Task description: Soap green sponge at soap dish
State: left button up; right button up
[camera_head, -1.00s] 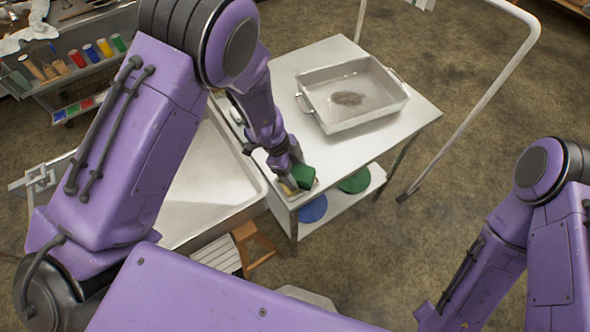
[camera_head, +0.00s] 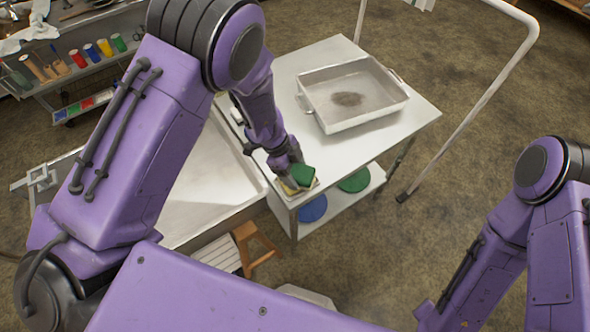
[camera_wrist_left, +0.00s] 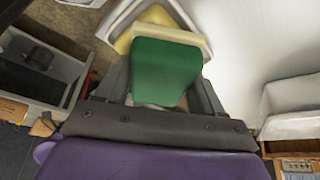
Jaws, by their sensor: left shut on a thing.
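The green sponge (camera_head: 303,174), with a pale yellow layer on one side, is in my left gripper (camera_head: 294,170) at the near corner of the steel table. In the left wrist view the sponge (camera_wrist_left: 165,68) sits between the two dark fingers, which are shut on it. The soap dish (camera_head: 291,193) lies just under the sponge, mostly hidden by it and the gripper. In the left wrist view the pale dish (camera_wrist_left: 118,22) and yellow soap (camera_wrist_left: 157,15) show beyond the sponge's pale layer. I cannot tell whether sponge and soap touch. My right gripper is not in view.
A steel pan (camera_head: 355,96) with a dark stain stands on the table (camera_head: 424,108). A blue disc (camera_head: 312,209) and a green disc (camera_head: 355,181) lie on the lower shelf. A large shallow pan (camera_head: 205,185) is to the left, with a wooden stool (camera_head: 253,243) below.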

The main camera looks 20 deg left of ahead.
aim_at(302, 172)
pick_arm(q)
jog(key=shift+s, duration=0.1)
notch_tip(302, 172, up, 5)
jog(key=p, duration=0.5)
jog(key=shift+p, duration=0.3)
jog(key=shift+r+p, duration=0.3)
jog(key=shift+r, duration=0.7)
